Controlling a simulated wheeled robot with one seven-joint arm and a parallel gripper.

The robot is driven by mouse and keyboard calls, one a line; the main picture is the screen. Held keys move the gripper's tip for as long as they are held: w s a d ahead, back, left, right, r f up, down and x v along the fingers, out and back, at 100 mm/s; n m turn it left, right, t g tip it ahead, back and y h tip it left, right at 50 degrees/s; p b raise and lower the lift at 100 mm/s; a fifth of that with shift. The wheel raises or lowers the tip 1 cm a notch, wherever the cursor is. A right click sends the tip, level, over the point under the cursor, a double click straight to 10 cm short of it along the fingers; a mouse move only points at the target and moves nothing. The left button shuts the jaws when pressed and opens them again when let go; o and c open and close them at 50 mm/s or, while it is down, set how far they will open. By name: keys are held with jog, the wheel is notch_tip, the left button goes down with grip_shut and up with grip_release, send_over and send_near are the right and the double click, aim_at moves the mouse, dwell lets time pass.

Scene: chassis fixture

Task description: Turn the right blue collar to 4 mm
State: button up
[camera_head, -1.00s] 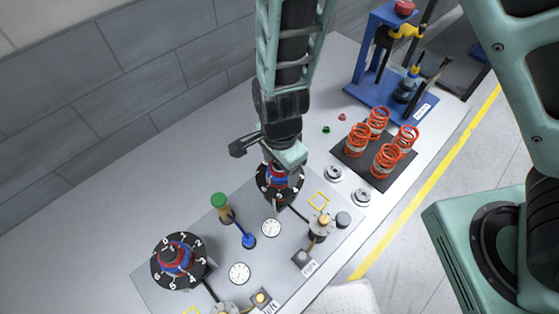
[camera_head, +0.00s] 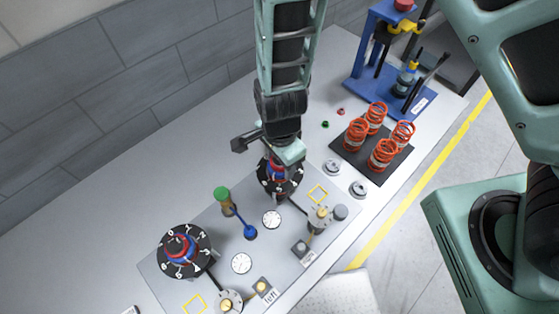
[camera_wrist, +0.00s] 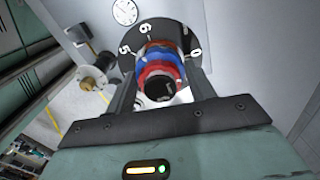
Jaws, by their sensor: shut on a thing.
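The right blue collar (camera_head: 267,172) is a blue ring with red parts, standing in the middle of a black numbered dial (camera_head: 271,186) on the grey plate. My gripper (camera_head: 282,162) is over it from above and hides much of it. In the wrist view the blue collar (camera_wrist: 163,56) lies between my two fingers (camera_wrist: 163,66), one on each side. The gripper is shut on it. Numbers such as 5, 6 and 0 show on the dial (camera_wrist: 128,62) there. I cannot read which number the collar is set to.
A second collar (camera_head: 180,248) with its dial is at the left of the plate. A green-topped post (camera_head: 222,195), a blue lever (camera_head: 249,232) and gauges (camera_head: 272,219) stand between. Orange springs (camera_head: 383,154) on a black mat and a blue press stand (camera_head: 385,90) are at the right.

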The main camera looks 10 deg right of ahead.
jog(key=n, duration=0.7)
jog(key=shift+n, duration=0.3)
jog(key=n, duration=0.6)
jog(key=o, duration=0.9)
notch_tip(320, 180, up, 7)
jog(key=p, duration=0.5)
jog(key=shift+r, duration=0.15)
jog(key=shift+b, duration=0.4)
